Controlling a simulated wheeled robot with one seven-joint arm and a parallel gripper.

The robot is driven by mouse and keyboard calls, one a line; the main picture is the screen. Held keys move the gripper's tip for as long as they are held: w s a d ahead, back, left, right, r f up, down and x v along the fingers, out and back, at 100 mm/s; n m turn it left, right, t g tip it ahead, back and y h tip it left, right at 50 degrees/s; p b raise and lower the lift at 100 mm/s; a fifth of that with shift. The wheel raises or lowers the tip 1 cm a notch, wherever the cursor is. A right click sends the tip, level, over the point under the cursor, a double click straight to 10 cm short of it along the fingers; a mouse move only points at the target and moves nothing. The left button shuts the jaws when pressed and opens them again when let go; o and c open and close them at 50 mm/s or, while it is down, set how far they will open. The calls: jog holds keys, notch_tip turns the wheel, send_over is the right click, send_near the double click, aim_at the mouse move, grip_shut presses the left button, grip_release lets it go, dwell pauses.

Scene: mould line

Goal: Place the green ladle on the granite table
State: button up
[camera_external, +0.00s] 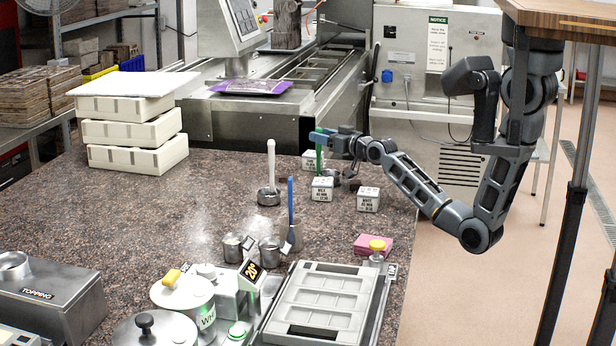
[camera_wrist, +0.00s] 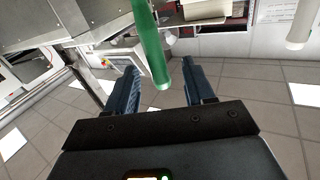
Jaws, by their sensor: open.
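The green ladle's handle (camera_external: 319,158) stands upright near the far right part of the granite table (camera_external: 180,225) in the external view. Its lower end is hidden behind a small white labelled box. My gripper (camera_external: 327,138) is at the upper part of the handle, with the arm reaching in from the right. In the wrist view the green handle (camera_wrist: 150,40) comes down from the top edge and its end lies between my two blue fingers (camera_wrist: 158,68). The fingers are apart, with gaps beside the handle.
Small white boxes (camera_external: 368,199) stand around the ladle. A white-handled ladle (camera_external: 271,160) and a blue-handled one (camera_external: 290,200) stand to the left and nearer. A mould tray (camera_external: 325,300) and pots fill the front. The table's middle left is clear.

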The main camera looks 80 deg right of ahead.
jog(key=x, duration=0.4)
jog(key=shift+p, duration=0.35)
jog(key=shift+c, duration=0.3)
grip_shut()
